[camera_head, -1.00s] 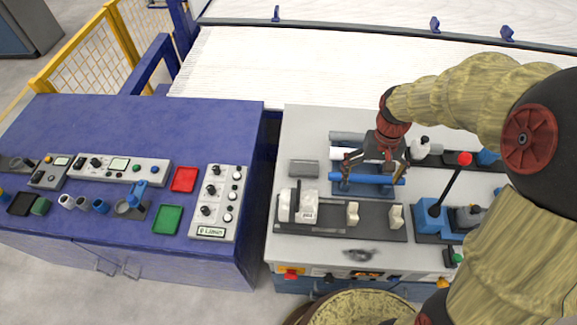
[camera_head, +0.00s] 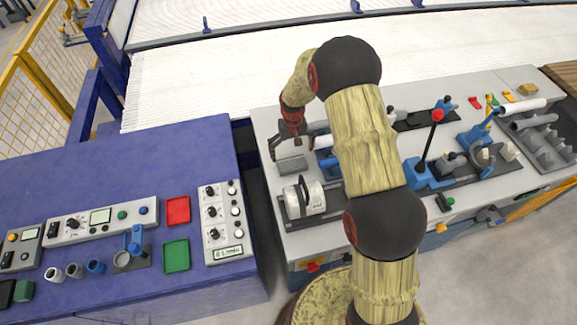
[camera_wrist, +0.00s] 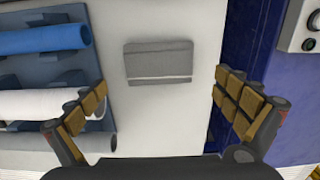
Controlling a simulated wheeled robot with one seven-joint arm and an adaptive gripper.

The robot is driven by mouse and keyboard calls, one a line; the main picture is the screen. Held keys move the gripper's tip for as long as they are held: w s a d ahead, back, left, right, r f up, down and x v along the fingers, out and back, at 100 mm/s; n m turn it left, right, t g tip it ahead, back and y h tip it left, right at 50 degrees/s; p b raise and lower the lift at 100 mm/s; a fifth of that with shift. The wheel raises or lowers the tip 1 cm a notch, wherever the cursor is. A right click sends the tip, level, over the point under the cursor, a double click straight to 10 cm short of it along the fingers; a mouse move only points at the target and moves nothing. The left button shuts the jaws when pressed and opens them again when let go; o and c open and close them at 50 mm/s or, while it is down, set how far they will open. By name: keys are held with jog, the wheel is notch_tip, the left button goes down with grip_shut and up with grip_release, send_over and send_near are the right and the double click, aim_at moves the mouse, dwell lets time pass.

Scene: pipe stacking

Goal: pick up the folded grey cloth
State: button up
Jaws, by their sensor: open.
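The folded grey cloth (camera_head: 291,165) lies flat on the light grey bench top, near its left edge. In the wrist view the cloth (camera_wrist: 158,63) is a small grey rectangle with a pale fold line, between and beyond my fingertips. My gripper (camera_head: 291,147) is above the bench beside the cloth in the head view. Its fingers (camera_wrist: 160,95) are spread wide and hold nothing. The cloth is apart from both fingers.
A blue rack with a blue pipe (camera_wrist: 45,40) and a white pipe (camera_wrist: 35,104) stands close on the cloth's left in the wrist view. A white device (camera_head: 304,199) sits in front of the cloth. A blue table (camera_head: 120,200) is across a gap.

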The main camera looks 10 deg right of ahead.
aim_at(292, 163)
jog(key=shift+a+f, duration=0.2)
jog(key=shift+f, duration=0.55)
jog(key=f, duration=0.4)
jog(key=shift+d+f+b, duration=0.25)
jog(key=shift+f+b, duration=0.1)
jog(key=shift+c, duration=1.1)
jog(key=c, duration=0.7)
jog(key=shift+c, duration=0.4)
